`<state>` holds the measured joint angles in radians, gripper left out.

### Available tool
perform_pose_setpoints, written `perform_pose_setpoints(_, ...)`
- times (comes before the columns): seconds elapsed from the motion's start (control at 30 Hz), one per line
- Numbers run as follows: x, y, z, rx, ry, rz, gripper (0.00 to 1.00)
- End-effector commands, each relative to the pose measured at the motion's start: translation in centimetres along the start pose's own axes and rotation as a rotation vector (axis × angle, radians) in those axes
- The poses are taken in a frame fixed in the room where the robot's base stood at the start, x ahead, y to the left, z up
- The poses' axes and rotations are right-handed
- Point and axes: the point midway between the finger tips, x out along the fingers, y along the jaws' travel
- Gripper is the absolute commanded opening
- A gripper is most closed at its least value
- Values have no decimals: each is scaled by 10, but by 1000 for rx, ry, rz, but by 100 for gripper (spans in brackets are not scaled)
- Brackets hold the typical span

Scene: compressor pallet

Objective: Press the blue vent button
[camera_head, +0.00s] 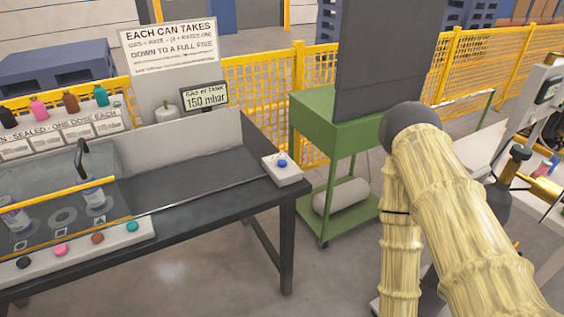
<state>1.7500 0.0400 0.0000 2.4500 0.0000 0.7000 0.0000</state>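The blue vent button (282,163) is a small round button on top of a white box (286,177). The box sits at the right end of the dark workbench (200,205), near its corner. The button is in plain sight and nothing touches it. My arm shows at the right in a tan sleeve, bent at a dark joint, well to the right of the button. My gripper is not in view.
A green cart (315,108) with a dark panel stands right of the bench. A glass-fronted case with a yellow bar, a button strip (85,247) and a "150 mbar" display (205,97) are at the left. Yellow fencing (262,88) runs behind. Floor in front is clear.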

Motion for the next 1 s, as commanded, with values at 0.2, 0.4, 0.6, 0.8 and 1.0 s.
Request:
perform_pose_setpoints(0.2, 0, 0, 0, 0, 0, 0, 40)
perform_pose_setpoints(0.4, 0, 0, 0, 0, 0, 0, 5)
perform_pose_setpoints(0.6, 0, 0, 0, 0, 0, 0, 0)
perform_pose_setpoints(0.8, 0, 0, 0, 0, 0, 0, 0)
perform_pose_setpoints(1.0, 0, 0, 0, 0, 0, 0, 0)
